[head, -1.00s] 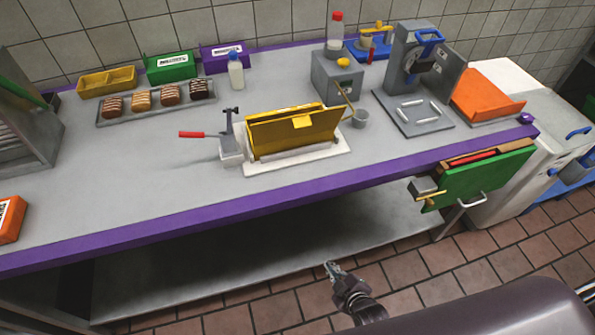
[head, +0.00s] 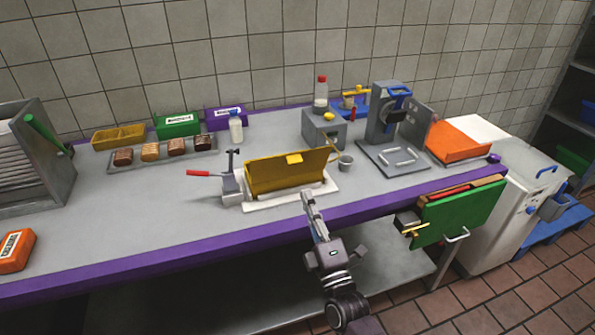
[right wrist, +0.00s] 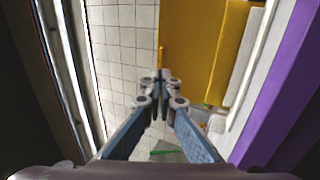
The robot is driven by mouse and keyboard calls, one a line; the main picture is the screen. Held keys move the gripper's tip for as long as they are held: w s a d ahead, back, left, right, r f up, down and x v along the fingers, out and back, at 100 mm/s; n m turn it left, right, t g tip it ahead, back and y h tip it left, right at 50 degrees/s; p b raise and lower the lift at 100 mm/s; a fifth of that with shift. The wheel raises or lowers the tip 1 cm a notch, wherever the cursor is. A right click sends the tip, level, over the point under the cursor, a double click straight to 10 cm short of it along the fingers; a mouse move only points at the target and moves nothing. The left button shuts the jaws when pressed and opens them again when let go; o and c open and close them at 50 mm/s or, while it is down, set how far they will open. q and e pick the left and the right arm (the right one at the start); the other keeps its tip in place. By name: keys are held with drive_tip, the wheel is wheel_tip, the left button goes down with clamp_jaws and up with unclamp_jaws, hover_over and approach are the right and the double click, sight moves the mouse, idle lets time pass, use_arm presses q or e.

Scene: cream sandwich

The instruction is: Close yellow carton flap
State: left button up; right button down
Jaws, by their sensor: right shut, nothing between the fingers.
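The yellow carton (head: 285,178) stands on a white base plate (head: 262,204) near the front edge of the counter. Its flap (head: 318,157) with a yellow tab (head: 294,159) stands raised along the top, so the inside is hidden. My right gripper (head: 307,194) is shut and empty, just in front of the carton's lower right part and apart from it as far as I can tell. In the right wrist view, the shut fingertips (right wrist: 161,76) are beside the yellow carton (right wrist: 190,45), which fills the upper right. My left gripper is not in view.
A small grey cup (head: 345,163) and a grey box (head: 324,129) are right and behind.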

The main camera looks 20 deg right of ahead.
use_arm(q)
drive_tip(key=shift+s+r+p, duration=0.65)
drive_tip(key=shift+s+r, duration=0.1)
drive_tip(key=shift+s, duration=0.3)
use_arm(e)
drive_tip(key=x, duration=0.8)
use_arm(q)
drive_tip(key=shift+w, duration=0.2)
